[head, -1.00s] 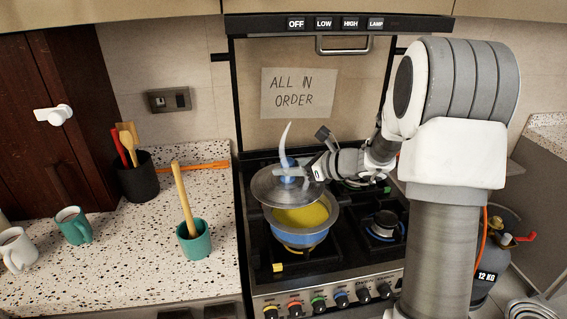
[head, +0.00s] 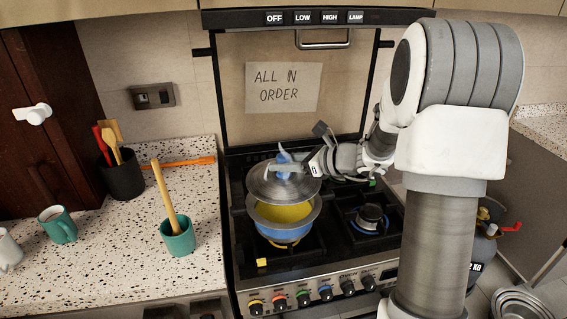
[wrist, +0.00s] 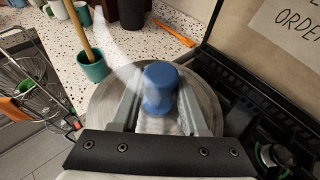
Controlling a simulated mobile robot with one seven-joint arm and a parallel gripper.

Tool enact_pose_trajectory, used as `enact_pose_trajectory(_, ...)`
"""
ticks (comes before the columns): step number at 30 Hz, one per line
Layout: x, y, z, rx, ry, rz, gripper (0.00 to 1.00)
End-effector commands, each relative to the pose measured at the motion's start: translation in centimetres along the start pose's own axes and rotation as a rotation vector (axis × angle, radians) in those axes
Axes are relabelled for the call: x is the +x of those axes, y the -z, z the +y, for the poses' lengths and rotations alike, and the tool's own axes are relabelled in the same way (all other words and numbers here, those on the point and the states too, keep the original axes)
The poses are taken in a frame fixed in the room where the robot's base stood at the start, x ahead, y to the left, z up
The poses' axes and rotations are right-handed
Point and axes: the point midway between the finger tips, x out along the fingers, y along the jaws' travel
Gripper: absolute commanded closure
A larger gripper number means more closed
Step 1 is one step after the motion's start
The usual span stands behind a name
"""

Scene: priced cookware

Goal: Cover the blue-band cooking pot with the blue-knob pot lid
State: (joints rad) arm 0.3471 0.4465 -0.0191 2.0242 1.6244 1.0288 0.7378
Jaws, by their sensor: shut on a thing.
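The blue-band cooking pot (head: 285,233) stands on a front-left burner of the stove, with yellow contents (head: 284,213) showing at its front. The grey pot lid (head: 265,187) is held above the pot's back part and covers part of its opening in the head view. My gripper (head: 287,170) is shut on the lid's blue knob (head: 283,158). In the wrist view the blue knob (wrist: 160,88) sits between my two fingers (wrist: 158,112), with the lid's disc (wrist: 104,104) around it. White steam rises by the knob.
A teal cup with a wooden tool (head: 179,240) stands on the speckled counter (head: 120,265) left of the stove. A black utensil holder (head: 122,178) and mugs are farther left. An empty burner (head: 370,217) lies right of the pot.

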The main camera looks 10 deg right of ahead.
Motion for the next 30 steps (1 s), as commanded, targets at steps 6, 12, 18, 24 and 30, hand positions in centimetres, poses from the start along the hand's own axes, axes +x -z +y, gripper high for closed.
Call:
enact_pose_trajectory(6, 0.7, 1.7, 0.0, 0.001, 0.000, 0.000, 1.00)
enact_pose_trajectory(12, 1.4, 3.4, 0.0, 0.001, -0.001, 0.000, 1.00)
enact_pose_trajectory(18, 1.8, 4.3, 0.0, 0.000, -0.001, 0.000, 1.00)
enact_pose_trajectory(24, 1.8, 4.2, 0.0, 0.000, -0.001, 0.000, 1.00)
enact_pose_trajectory(30, 1.8, 4.2, 0.0, 0.000, -0.001, 0.000, 1.00)
